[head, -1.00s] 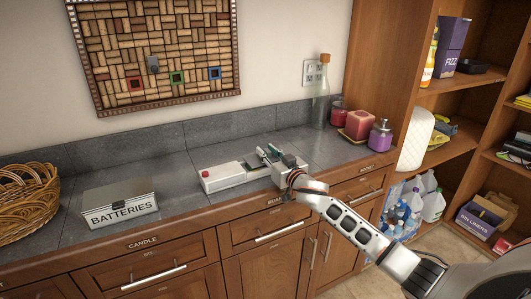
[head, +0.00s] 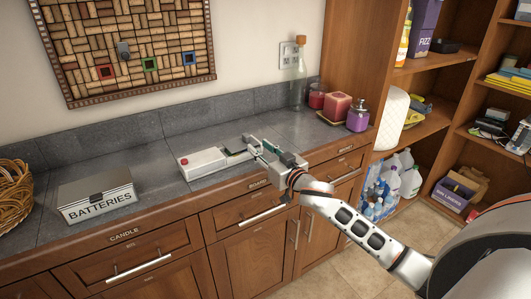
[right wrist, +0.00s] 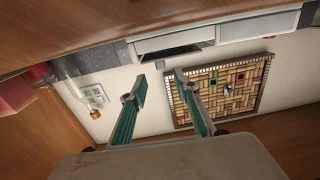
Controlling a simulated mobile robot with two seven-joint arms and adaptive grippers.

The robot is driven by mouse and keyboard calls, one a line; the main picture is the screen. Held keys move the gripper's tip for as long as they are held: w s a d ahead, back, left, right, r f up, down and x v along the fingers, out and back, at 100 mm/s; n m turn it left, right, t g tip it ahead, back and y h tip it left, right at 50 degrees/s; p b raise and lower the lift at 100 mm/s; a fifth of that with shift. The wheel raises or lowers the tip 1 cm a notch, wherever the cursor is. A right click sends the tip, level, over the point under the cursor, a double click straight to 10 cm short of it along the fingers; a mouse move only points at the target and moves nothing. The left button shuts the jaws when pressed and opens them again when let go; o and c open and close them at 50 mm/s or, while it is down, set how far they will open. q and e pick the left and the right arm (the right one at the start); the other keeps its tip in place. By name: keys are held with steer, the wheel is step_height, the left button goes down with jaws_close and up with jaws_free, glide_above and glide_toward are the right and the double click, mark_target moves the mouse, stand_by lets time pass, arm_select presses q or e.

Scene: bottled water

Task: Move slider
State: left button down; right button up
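A long white device with a red button at its left end (head: 203,161) lies on the counter. A dark part shows near its right end, next to my gripper; I cannot make out which part is the slider. A pale box-like thing with a dark opening (right wrist: 175,42) shows beyond the fingertips. Contact with the device cannot be told. My left gripper is not in view.
A grey batteries box (head: 97,195) and a wicker basket (head: 14,195) stand left on the counter (head: 130,160). A bottle (head: 299,80) and candles (head: 337,105) stand at the right. A cork board (head: 125,45) hangs behind. Shelves (head: 435,125) stand at the right.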

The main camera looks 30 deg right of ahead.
steer(key=shift+s+d, duration=0.15)
steer(key=shift+s, duration=1.15)
steer(key=shift+n+g+h, duration=0.5)
steer(key=shift+g+h, duration=0.1)
steer(key=shift+g, duration=0.3)
steer(key=s+f, duration=0.1)
steer(key=f, duration=0.1)
steer(key=s+a+f, duration=0.1)
steer(key=s+f, duration=0.3)
steer(key=shift+a, duration=0.25)
steer(key=s+d+f+n+g+h, duration=0.1)
steer(key=s+f+n+g+h, duration=0.3)
steer(key=s, duration=1)
steer(key=s+d+f+n+g+h, duration=0.1)
steer(key=s+f+g, duration=0.55)
steer(key=s, duration=0.85)
steer(key=w+a+f+m+t+y, duration=0.2)
steer(key=a+f+t+y, duration=0.3)
steer(key=a+f, duration=1)
steer(key=a+y, duration=0.1)
steer(key=y, duration=0.1)
steer(key=shift+f+y, duration=0.4)
steer(key=shift+a, duration=0.1)
